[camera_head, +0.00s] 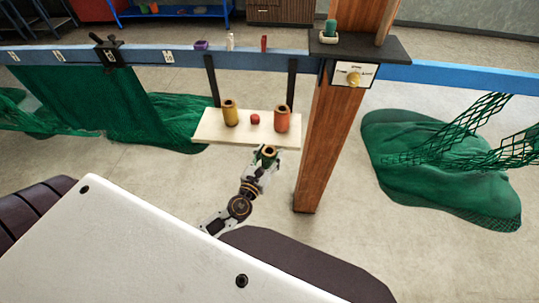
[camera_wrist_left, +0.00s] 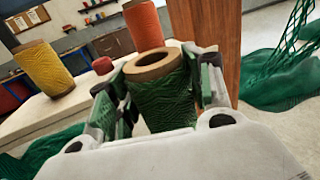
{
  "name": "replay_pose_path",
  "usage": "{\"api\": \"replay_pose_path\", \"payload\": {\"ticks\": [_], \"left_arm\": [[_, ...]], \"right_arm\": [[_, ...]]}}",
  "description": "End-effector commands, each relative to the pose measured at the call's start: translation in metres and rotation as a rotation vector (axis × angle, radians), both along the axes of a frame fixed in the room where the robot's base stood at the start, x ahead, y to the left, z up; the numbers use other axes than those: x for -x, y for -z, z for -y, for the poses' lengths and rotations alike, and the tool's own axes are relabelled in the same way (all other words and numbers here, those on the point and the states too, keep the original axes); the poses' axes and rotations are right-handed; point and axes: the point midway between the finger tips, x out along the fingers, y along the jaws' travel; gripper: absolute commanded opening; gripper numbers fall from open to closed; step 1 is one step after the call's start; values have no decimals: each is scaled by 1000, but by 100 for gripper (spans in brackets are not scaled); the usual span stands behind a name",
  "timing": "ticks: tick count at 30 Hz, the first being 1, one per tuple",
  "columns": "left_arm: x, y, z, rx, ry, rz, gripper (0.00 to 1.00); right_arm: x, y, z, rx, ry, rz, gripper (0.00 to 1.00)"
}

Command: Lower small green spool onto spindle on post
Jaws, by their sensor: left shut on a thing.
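My left gripper (camera_head: 265,160) is shut on a green spool (camera_head: 269,151) with a tan core, just in front of the cream shelf. In the left wrist view the spool (camera_wrist_left: 163,98) stands roughly upright, slightly tilted, between the two fingers of the gripper (camera_wrist_left: 160,105), its open core facing up. A small green object (camera_head: 330,28) stands on a white base on that ledge. I cannot make out a bare spindle on the post. My right gripper is not in view.
A cream shelf (camera_head: 207,132) bears a yellow spool (camera_head: 230,114), a small red object (camera_head: 255,119) and an orange spool (camera_head: 281,120). The post carries a dial plate (camera_head: 354,76). A blue rail (camera_head: 185,64) runs across. Green nets (camera_head: 440,175) lie on the floor.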

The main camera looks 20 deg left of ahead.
Motion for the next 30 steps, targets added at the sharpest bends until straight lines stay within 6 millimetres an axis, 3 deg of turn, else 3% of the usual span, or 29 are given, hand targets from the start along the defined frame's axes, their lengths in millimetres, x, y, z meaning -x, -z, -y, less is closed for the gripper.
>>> {"api": "replay_pose_path", "payload": {"ticks": [30], "left_arm": [[-3,-17,6,0,19,0,24]], "right_arm": [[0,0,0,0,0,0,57]]}}
